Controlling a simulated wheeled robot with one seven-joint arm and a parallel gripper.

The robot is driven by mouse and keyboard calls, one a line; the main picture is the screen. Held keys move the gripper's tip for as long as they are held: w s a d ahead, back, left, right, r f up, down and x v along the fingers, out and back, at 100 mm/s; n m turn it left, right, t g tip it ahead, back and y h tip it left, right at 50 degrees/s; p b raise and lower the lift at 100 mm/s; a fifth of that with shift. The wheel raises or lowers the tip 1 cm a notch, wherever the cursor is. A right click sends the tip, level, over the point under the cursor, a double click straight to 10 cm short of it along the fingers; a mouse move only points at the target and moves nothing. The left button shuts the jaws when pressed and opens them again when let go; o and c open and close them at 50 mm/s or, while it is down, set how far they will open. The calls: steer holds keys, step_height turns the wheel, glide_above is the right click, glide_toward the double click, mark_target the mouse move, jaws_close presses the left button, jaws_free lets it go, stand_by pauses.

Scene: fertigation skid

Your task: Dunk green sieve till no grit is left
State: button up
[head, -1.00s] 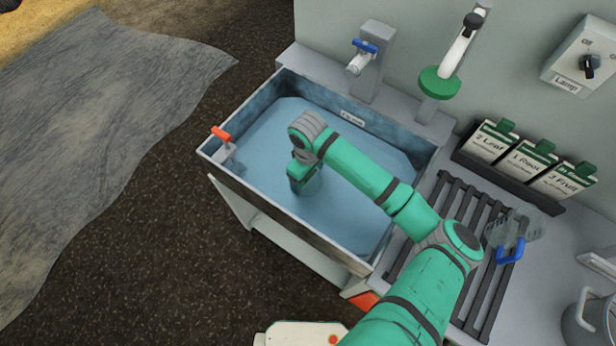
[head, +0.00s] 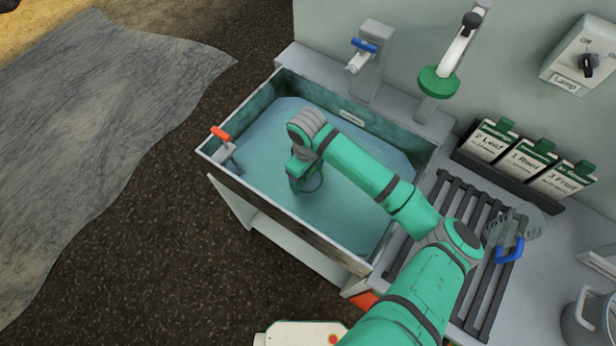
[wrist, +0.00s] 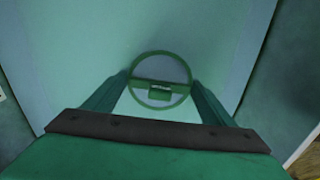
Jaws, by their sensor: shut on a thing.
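My gripper (head: 300,184) reaches down into the water-filled basin (head: 262,110), left of its middle.
Right are a slatted rack (head: 447,215), a blue-handled tool (head: 510,250) and labelled packets (head: 530,158).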

steer(key=shift+w+r, duration=0.1)
steer(key=shift+r, duration=5.4)
step_height(320, 180, up, 6)
